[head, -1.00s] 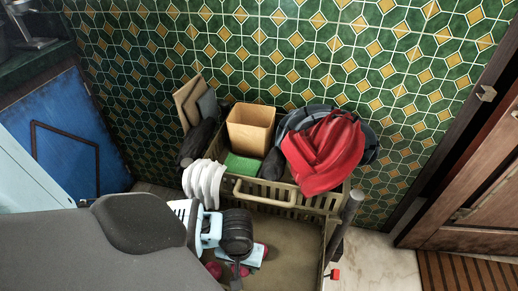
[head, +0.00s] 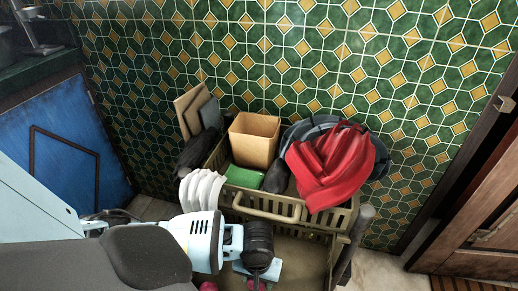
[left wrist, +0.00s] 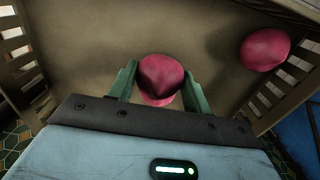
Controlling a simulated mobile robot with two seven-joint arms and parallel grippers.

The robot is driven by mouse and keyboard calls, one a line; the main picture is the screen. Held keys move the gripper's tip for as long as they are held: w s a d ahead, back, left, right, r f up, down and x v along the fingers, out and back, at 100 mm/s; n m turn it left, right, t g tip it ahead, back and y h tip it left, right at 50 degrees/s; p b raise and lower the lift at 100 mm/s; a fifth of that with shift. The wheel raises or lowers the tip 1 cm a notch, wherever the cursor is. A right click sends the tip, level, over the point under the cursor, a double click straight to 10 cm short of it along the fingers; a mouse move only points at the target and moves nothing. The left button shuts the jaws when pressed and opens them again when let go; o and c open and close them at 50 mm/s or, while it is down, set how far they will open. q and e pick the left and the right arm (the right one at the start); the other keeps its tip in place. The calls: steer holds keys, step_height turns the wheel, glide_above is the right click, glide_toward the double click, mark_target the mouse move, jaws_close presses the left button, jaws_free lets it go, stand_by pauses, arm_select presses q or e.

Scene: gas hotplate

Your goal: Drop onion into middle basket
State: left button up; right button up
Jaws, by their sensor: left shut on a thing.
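A pink-red onion (left wrist: 160,80) sits between the two green fingers of my left gripper (left wrist: 158,88), which is shut on it. A second pink-red onion (left wrist: 265,48) lies apart on the basket floor, near a slatted side wall. In the head view my left gripper (head: 258,270) is over the lower basket (head: 300,252), below the front rim of the upper basket (head: 265,205). Pink bits show at the bottom edge there, mostly hidden by my arm. How high the held onion is above the basket floor is hard to tell. My right gripper is not in view.
The upper basket holds a tan box (head: 254,140), a green sponge (head: 243,177), a red cloth (head: 332,165) and white curved items (head: 202,190). A blue cabinet door (head: 65,145) is at the left, a wooden door (head: 478,225) at the right. A green tiled wall stands behind.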

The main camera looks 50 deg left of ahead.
arm_select(q)
steer(key=shift+f, duration=0.15)
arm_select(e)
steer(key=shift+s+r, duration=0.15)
arm_select(q)
steer(key=o, duration=1)
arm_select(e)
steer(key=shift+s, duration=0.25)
arm_select(q)
steer(key=shift+r, duration=0.2)
step_height(320, 180, up, 11)
steer(key=p, duration=0.5)
steer(key=shift+f, duration=0.2)
steer(key=shift+r+p, duration=0.35)
steer(key=shift+r, duration=0.4)
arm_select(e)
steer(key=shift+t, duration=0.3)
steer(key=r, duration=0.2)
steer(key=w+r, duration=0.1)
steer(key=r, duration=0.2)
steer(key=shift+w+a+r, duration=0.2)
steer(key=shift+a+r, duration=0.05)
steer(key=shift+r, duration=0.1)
